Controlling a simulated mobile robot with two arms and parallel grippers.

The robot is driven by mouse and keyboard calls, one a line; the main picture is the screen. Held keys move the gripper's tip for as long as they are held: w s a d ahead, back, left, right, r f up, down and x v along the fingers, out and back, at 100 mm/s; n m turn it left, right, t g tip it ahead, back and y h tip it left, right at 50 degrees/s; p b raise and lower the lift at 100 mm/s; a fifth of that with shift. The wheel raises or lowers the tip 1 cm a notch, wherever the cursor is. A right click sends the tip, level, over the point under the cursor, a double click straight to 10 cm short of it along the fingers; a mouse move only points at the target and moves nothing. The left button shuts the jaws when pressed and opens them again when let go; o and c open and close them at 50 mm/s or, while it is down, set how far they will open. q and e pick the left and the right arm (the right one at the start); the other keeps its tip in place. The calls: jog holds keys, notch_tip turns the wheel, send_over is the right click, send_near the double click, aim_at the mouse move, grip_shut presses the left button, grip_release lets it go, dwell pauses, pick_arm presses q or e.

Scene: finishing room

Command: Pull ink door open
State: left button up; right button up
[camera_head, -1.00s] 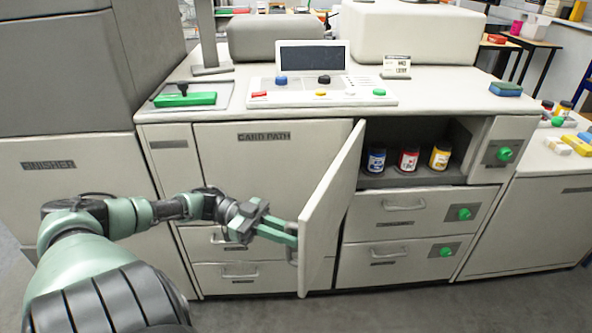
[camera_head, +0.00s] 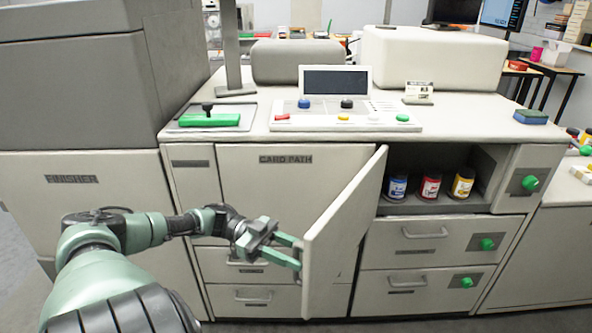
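The ink door (camera_head: 342,228) is a pale grey panel standing wide open, swung out toward me from the left side of the ink compartment (camera_head: 428,206). Ink bottles with blue (camera_head: 397,186), red (camera_head: 430,187) and yellow (camera_head: 462,184) labels stand upright inside. My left gripper (camera_head: 297,252) is at the door's free edge, on its left side. Its green fingers are spread apart. The door's handle is mostly hidden by the fingers, and I cannot tell whether they touch it. My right gripper is not in view.
Drawers with green knobs (camera_head: 488,244) lie below the compartment. A card path panel (camera_head: 285,185) is behind my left gripper. The control console (camera_head: 345,115) and a green-based tool (camera_head: 209,120) are on the worktop. The finisher (camera_head: 75,195) stands at left.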

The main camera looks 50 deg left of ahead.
pick_arm(q)
jog(key=shift+a, duration=0.1)
jog(key=b+v, duration=0.2)
jog(key=v, duration=0.5)
jog(key=shift+s+a, duration=0.15)
jog(key=shift+a, duration=0.15)
jog(key=shift+r, duration=0.1)
